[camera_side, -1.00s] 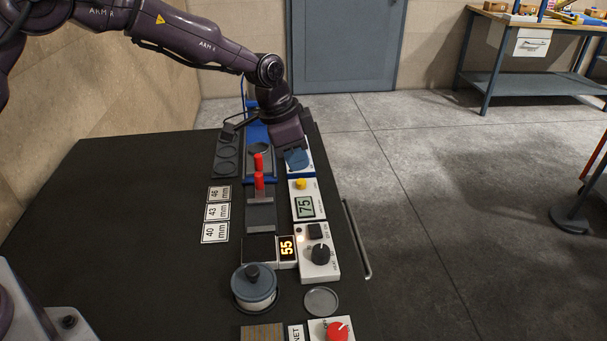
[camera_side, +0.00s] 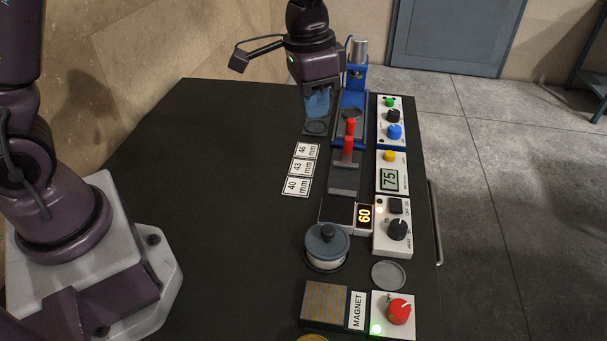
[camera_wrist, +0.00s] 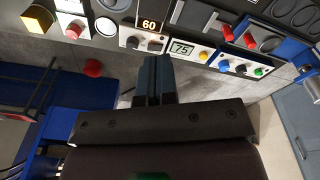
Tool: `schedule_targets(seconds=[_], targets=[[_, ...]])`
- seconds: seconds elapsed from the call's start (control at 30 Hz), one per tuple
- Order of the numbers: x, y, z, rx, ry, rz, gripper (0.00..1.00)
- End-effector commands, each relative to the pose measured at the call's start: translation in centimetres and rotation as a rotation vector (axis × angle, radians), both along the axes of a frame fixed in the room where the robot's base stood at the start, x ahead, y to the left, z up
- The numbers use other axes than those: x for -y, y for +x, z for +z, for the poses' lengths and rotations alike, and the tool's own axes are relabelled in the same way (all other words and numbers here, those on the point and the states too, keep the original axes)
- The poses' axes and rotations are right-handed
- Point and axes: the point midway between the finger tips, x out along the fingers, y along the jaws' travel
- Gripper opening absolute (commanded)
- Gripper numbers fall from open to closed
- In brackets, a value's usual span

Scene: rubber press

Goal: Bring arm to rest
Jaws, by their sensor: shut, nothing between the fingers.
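My gripper (camera_side: 318,101) is shut with nothing in it. In the side view it hangs above the far end of the black table (camera_side: 225,165), just left of the blue press (camera_side: 357,85). In the wrist view the shut fingers (camera_wrist: 154,60) point toward the row of devices at the top of the picture. My upper arm and base stand at the left of the side view. The press plate below the gripper is partly hidden.
Along the table's right side are control boxes with knobs (camera_side: 395,132), displays reading 75 (camera_side: 389,178) and 60 (camera_side: 364,215), a lidded pot (camera_side: 327,247), a round dish (camera_side: 389,275) and a red magnet knob (camera_side: 399,311). Size cards (camera_side: 300,168) lie left of them. The table's left half is clear.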

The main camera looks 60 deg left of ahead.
Motion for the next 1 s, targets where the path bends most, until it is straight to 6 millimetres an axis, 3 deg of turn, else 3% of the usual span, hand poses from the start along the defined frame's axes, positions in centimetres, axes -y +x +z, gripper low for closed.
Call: schedule_targets(seconds=[0.03, 0.2, 0.5, 0.7, 1.0], targets=[[-0.8, -1.8, 1.7, 0.019, 0.014, 0.041, 0.0], [-2.9, -7.7, 5.2, 0.074, 0.034, 0.168, 0.0], [-5.2, -16.6, 8.5, 0.229, 0.007, 0.319, 0.0], [-5.6, -19.0, 10.0, 0.347, -0.023, 0.338, 0.0], [-5.7, -19.2, 11.1, 0.399, -0.033, 0.337, 0.0]])
